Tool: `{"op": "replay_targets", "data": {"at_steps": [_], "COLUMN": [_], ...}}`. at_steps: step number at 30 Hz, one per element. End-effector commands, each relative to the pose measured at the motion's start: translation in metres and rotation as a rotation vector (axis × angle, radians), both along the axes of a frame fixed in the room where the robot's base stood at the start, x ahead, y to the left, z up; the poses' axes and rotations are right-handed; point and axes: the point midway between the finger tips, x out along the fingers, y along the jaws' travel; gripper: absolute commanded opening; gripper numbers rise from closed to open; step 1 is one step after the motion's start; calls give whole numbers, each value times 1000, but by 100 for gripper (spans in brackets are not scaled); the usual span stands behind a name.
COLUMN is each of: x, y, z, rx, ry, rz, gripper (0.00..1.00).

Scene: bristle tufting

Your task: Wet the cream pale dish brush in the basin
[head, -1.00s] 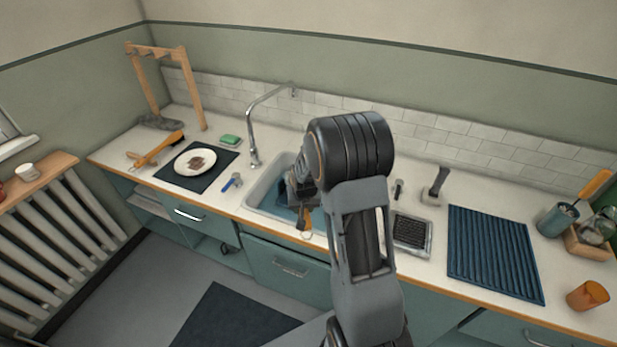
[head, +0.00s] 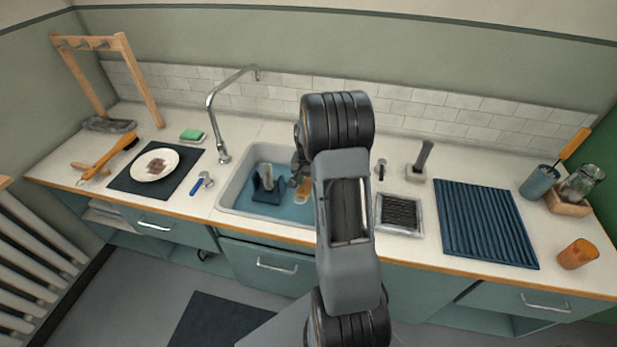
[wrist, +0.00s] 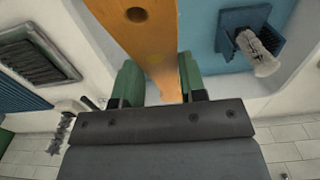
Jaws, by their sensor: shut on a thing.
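My gripper (head: 301,178) is over the right part of the basin. In the wrist view its green-padded fingers (wrist: 160,80) are shut on a flat orange-brown wooden handle with a hole near one end. I take this handle (wrist: 150,45) for the dish brush; it also shows as a small orange-brown piece (head: 304,191) beside the gripper in the head view. The brush's bristles are hidden, so I cannot tell whether they touch the water. The basin (head: 229,194) is a pale sink holding blue water.
A dark blue holder with a pale upright piece (head: 266,177) stands in the basin, left of the gripper. The tap (head: 211,115) rises behind. A framed dark grille (head: 399,214) and ribbed blue mat (head: 486,222) lie right. A plate (head: 155,165) lies left.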

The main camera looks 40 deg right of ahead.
Motion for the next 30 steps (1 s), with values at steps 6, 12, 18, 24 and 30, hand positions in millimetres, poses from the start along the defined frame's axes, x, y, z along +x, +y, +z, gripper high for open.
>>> {"op": "replay_targets", "data": {"at_steps": [6,12,18,24,30], "x": [-1,-1,-1,-1,-1], "y": [-1,-2,-2,-2,-2], "z": [-28,-49,-70,-91,-109], "rx": [0,0,-1,0,0], "ry": [0,0,-1,0,0], "rz": [-2,-3,-3,-4,-4], "gripper": [10,10,10,10,10]}}
